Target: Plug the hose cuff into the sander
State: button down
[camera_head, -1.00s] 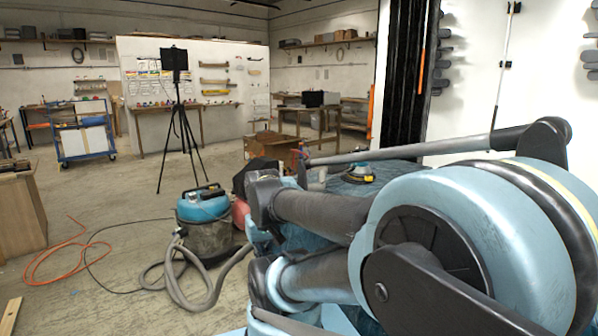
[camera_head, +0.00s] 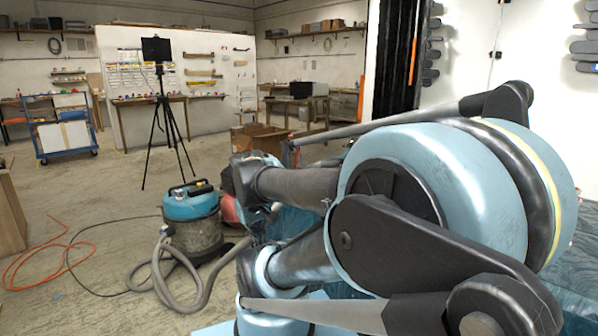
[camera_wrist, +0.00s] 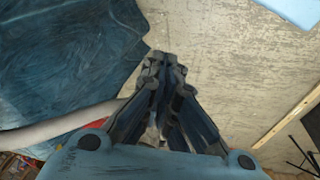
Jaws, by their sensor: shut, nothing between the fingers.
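A grey hose (camera_head: 160,284) runs from a blue and black vacuum (camera_head: 191,213) and curls on the floor in the head view, then passes behind my arm. Its cuff is not visible. The sander is not visible now; my arm covers much of the right side. In the wrist view my gripper (camera_wrist: 163,62) is shut and empty, its fingertips together over or near bare floor. A dark blue draped cover (camera_wrist: 60,60) lies left of the fingers. A pale grey tube (camera_wrist: 60,125) runs below the cover at left; I cannot tell if it is the hose.
A black tripod (camera_head: 164,125) stands behind the vacuum. An orange cable (camera_head: 38,250) lies on the floor at left. A blue cart (camera_head: 63,135) stands farther back. A wooden strip (camera_wrist: 288,122) lies at right in the wrist view. Open floor shows around the vacuum.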

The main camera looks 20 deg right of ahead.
jog(key=w+d+r+n+h, duration=0.3)
jog(key=w+d+n+h, duration=0.1)
jog(key=w+d, duration=0.4)
jog(key=w+d+r+n+g+h, duration=0.1)
jog(key=w+d+n+h, duration=0.3)
jog(key=w+d, duration=0.5)
jog(key=w+d+r+n+g+h, duration=0.1)
jog(key=w+d+r+n+h, duration=0.3)
jog(key=w+d, duration=0.5)
jog(key=shift+w+r+n+h, duration=0.15)
jog(key=shift+w+r+n, duration=0.1)
jog(key=shift+w, duration=0.6)
jog(key=shift+w+r+n+h, duration=0.15)
jog(key=shift+w+n, duration=0.1)
jog(key=shift+w, duration=0.55)
jog(key=w+d+n+h, duration=0.1)
jog(key=w, duration=0.1)
jog(key=w+d+f+n+h, duration=0.1)
jog(key=w, duration=0.1)
jog(key=w+d+f+n+g+h, duration=0.1)
jog(key=w+d, duration=0.1)
jog(key=shift+f+n+h, duration=0.25)
jog(key=shift+n+h, duration=0.05)
jog(key=shift+w+d+f+h, duration=0.2)
jog(key=shift+w+h, duration=0.1)
jog(key=shift+s+d, duration=0.2)
jog(key=shift+d, duration=2.8)
jog(key=shift+d, duration=1.15)
jog(key=shift+a, duration=0.15)
